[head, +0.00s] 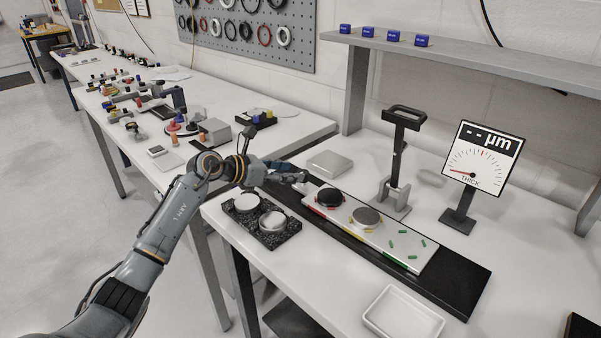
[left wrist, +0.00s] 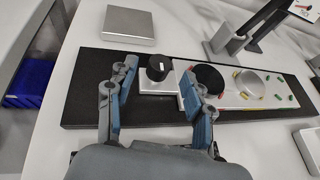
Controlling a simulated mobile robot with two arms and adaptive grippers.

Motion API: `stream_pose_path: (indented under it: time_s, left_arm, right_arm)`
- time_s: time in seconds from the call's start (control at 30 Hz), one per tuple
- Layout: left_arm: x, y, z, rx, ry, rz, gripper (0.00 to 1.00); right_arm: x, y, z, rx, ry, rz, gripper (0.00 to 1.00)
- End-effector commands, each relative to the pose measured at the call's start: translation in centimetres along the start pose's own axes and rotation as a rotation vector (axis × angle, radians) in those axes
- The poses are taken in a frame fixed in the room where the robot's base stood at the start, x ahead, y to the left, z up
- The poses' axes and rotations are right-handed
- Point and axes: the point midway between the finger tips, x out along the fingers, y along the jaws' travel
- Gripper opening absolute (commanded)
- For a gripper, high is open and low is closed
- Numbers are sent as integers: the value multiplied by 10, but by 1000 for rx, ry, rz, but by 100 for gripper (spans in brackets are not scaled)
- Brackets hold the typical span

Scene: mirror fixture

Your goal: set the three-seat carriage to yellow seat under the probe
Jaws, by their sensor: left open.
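The carriage (head: 428,262) is a long white plate on a black rail (head: 455,290). Its red-marked seat holds a black disc (head: 329,197), its yellow-marked seat a grey disc (head: 366,215); the green-marked seat (head: 405,242) is empty. The probe stand (head: 397,190), with a black loop handle on top, stands behind the carriage near the grey disc; I cannot tell which seat is under its tip. A black knob (left wrist: 157,67) sits on the carriage's near end in the left wrist view. My left gripper (head: 303,177) is open, its fingers (left wrist: 160,78) either side of the knob; contact is unclear.
A gauge reading "-- µm" (head: 484,160) stands at the back right. A black tray with two pale discs (head: 286,238) lies left of the rail. A grey block (head: 329,163) is behind it, an empty white tray (head: 402,312) in front. A shelf (head: 480,62) overhangs the back.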

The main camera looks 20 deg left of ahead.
Motion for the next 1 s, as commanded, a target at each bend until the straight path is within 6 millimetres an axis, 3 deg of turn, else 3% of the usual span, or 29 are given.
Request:
stream_pose_path:
  time_s: [0.2,0.4,1.0]
  left_arm:
    - [-44,0,-1,3,4,0,52]
    - [-64,0,0,1,2,-1,52]
    - [-67,-1,1,1,0,-2,52]
  right_arm:
    - [0,-1,0,1,0,-1,40]
    - [0,-1,0,1,0,-1,40]
    - [0,-1,0,1,0,-1,40]
